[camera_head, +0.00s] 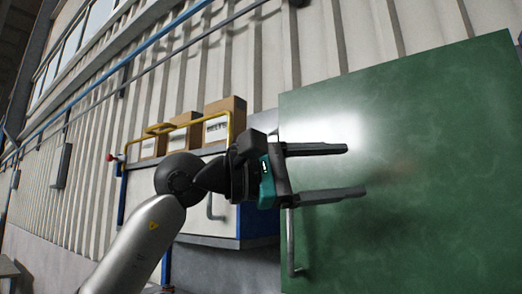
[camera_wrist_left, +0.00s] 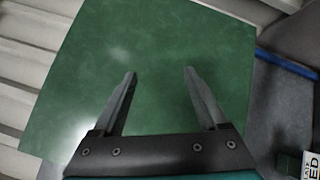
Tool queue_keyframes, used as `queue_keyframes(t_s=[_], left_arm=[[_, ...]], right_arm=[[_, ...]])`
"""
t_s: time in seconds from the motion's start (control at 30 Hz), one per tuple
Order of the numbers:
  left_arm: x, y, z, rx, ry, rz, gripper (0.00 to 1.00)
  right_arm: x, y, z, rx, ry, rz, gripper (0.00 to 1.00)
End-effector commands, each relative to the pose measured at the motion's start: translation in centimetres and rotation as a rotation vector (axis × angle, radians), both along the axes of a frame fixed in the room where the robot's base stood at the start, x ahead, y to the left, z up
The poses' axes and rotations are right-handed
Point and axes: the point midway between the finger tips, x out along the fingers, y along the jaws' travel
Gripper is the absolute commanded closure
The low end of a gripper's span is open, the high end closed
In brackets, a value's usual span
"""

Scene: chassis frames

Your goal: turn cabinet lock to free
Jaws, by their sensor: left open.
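A large green panel (camera_head: 420,150), which looks like a cabinet door, fills the right side of the head view. A grey bar handle (camera_head: 291,243) stands at its left edge, below my gripper. My left gripper (camera_head: 355,170) is open, with its two fingers apart and nothing between them, in front of the green panel. In the left wrist view the gripper (camera_wrist_left: 160,73) is open over the green surface (camera_wrist_left: 160,35); contact cannot be told. I cannot make out a lock in either view. My right gripper is not in view.
A white and blue cabinet (camera_head: 258,215) with a bar handle (camera_head: 213,207) stands behind my left arm. Several cardboard boxes (camera_head: 225,120) sit on top behind a yellow rail (camera_head: 172,127). A blue bar (camera_wrist_left: 287,64) runs right of the green panel in the wrist view.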

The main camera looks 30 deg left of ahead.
Motion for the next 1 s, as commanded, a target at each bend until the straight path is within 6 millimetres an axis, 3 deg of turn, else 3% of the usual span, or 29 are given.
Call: queue_keyframes(t_s=[0.03,0.2,0.3,0.4,0.53,0.67,1.0], left_arm=[[-0.2,2.5,1.6,0.079,-0.049,0.109,0.24],[-1.6,10.9,5.1,0.279,-0.111,0.438,0.24],[-3.1,15.1,6.5,0.341,-0.112,0.586,0.24],[-4.4,17.9,7.2,0.375,-0.102,0.683,0.24],[-5.2,19.7,7.6,0.394,-0.090,0.743,0.24],[-4.3,19.8,7.7,0.397,-0.085,0.751,0.24],[2.7,19.1,7.7,0.396,-0.084,0.746,0.24]], right_arm=[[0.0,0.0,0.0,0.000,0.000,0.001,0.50],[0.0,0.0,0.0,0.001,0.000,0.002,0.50],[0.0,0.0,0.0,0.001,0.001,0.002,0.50],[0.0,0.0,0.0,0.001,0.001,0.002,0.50],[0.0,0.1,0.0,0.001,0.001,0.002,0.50],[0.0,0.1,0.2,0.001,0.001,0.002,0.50],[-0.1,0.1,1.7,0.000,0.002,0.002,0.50]])
